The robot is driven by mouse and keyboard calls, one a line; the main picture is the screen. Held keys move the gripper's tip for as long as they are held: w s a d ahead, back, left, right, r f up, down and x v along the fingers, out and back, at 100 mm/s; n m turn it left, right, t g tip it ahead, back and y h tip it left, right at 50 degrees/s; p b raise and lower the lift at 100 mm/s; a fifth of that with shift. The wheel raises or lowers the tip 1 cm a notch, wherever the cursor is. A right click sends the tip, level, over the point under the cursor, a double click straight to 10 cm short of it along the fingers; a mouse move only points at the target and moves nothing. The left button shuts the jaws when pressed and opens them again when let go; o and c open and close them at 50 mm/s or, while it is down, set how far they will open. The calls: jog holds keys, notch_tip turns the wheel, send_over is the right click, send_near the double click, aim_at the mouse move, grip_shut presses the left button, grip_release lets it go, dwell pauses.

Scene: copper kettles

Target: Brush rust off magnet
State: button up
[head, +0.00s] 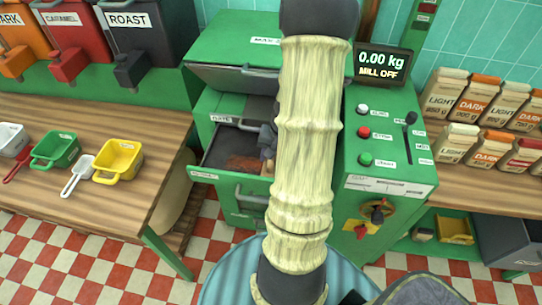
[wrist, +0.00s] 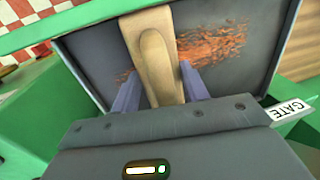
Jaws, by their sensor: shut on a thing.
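The magnet (head: 222,150) is a dark grey plate in the pulled-out green drawer of the machine. Orange-brown rust (head: 243,163) lies on it. In the wrist view the plate (wrist: 85,60) fills the upper middle, and the rust (wrist: 212,44) shows mostly right of the brush, with a little to its left. My gripper (wrist: 160,88) is shut on the wooden handle of a brush (wrist: 153,60), over the plate. The bristles are hidden, so contact with the rust cannot be told. In the head view my gripper (head: 268,138) is partly hidden by my arm.
The green machine (head: 400,185) has buttons, a lever and a display reading 0.00 kg, MILL OFF. A wooden counter (head: 130,125) at left holds coloured scoops (head: 118,160). Bags (head: 490,145) stand on the right counter. A label reading GATE (wrist: 283,108) is beside the drawer.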

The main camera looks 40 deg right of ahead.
jog(key=shift+s+d, duration=0.95)
jog(key=shift+s, duration=0.25)
jog(key=shift+s+d+f+b, duration=0.1)
jog(key=shift+s+d+b, duration=0.2)
jog(key=shift+s+d, duration=0.35)
jog(key=shift+s+d+f+b, duration=0.1)
jog(key=shift+s+d+b, duration=0.25)
jog(key=shift+s, duration=0.4)
jog(key=shift+r, duration=0.2)
jog(key=shift+w+a+f, duration=0.1)
jog(key=shift+w+a, duration=0.45)
jog(key=shift+w, duration=0.15)
jog(key=shift+w+a+f, duration=0.1)
jog(key=shift+w+a, duration=0.4)
jog(key=shift+w, duration=0.2)
jog(key=shift+w+a, duration=0.1)
